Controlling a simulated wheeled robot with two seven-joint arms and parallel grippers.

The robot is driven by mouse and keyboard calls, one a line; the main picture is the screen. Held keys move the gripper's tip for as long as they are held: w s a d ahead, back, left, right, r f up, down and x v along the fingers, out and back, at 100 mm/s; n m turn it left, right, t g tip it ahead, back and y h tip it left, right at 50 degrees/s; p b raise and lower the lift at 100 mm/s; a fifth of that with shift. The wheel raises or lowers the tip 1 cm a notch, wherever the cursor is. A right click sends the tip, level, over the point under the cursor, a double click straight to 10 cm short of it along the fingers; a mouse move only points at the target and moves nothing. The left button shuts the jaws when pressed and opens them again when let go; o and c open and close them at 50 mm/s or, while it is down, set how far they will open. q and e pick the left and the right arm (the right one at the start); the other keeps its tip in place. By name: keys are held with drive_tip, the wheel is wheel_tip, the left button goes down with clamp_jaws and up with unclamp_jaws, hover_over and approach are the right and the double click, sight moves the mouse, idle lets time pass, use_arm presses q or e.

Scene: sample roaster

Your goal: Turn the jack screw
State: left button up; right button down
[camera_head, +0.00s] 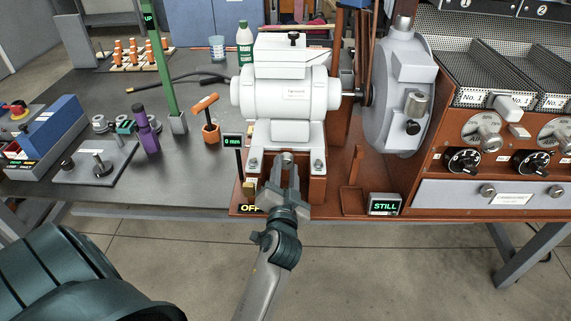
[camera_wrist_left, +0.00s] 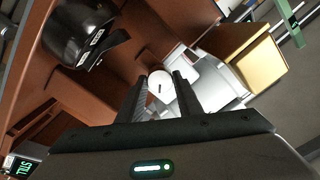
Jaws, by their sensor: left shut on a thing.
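The jack screw (camera_head: 287,158) is at the front foot of the white motor (camera_head: 285,92), low on the brown machine base. In the left wrist view its round pale head (camera_wrist_left: 160,82) with a small dark mark lies between my fingers. My left gripper (camera_head: 286,178) reaches it from the front and is shut on it; the fingers also show in the wrist view (camera_wrist_left: 160,92). A small display (camera_head: 232,142) left of the motor reads "0 mm". My right gripper is not in view.
A "STILL" display (camera_head: 384,205) stands right of the motor, and an "OFF" label (camera_head: 250,208) sits close left of my gripper. An orange-handled tool (camera_head: 209,120) and a purple tool (camera_head: 146,130) stand on the grey table (camera_head: 100,195). The roaster panel (camera_head: 480,160) fills the right.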

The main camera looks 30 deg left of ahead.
use_arm(q)
drive_tip(key=m+p, duration=0.4)
drive_tip(key=m, duration=0.2)
drive_tip(key=shift+r, duration=0.15)
drive_tip(key=shift+m, duration=0.5)
drive_tip(key=shift+m+p, duration=0.4)
drive_tip(key=shift+m, duration=0.1)
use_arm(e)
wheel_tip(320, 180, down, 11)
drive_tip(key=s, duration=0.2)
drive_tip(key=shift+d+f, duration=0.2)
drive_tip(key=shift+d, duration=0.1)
use_arm(q)
drive_tip(key=o, duration=1)
drive_tip(key=shift+o, duration=0.2)
